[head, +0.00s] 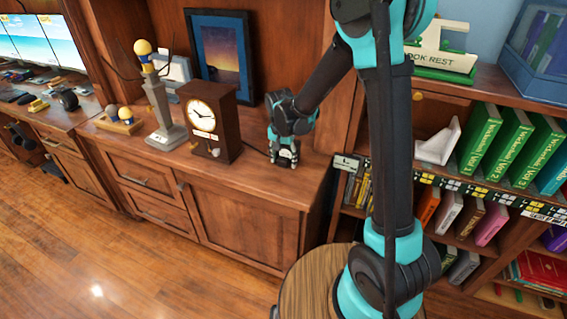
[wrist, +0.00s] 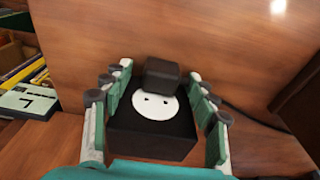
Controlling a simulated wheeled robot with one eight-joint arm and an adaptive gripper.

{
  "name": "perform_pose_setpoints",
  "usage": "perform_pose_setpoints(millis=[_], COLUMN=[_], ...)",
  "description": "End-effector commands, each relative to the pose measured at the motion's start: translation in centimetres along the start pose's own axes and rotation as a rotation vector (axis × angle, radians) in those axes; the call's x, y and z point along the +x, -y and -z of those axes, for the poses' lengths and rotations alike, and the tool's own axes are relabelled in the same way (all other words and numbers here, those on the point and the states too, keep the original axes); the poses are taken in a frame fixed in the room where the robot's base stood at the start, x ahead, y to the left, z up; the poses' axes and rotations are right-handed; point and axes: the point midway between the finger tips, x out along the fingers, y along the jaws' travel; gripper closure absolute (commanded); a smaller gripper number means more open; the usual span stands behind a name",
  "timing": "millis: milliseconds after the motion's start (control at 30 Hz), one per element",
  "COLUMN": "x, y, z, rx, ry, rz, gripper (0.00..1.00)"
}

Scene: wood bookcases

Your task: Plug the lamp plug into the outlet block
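The outlet block (wrist: 150,138) is a black box with a round white face and two slots, seen in the wrist view between my gripper's fingers. A dark grey block-shaped piece, which looks like the plug (wrist: 161,73), overlaps the far edge of the white face. I cannot tell whether it touches the block. My gripper (wrist: 160,84) is open, with fingers on both sides and gaps beside the plug. In the head view my gripper (head: 284,162) points down at the cabinet top, right of the clock, and mostly hides both. The lamp (head: 163,108) stands left of the clock.
A brown clock (head: 209,121) stands close left of my gripper. A framed picture (head: 222,54) leans behind. A dark cord (wrist: 250,116) runs right from the fingers. A bookshelf (head: 480,190) with books is at the right. The cabinet top's front edge (head: 262,185) is near.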

Motion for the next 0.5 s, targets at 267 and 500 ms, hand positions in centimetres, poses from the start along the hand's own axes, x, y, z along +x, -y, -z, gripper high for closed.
perform_pose_setpoints(millis=[267, 500], x=[-0.01, -0.02], y=[0.00, 0.00], z=[0.00, 0.00], rx=[0.000, 0.000], ry=[0.000, 0.000], rz=[0.000, 0.000], gripper=[0.77, 0.96])
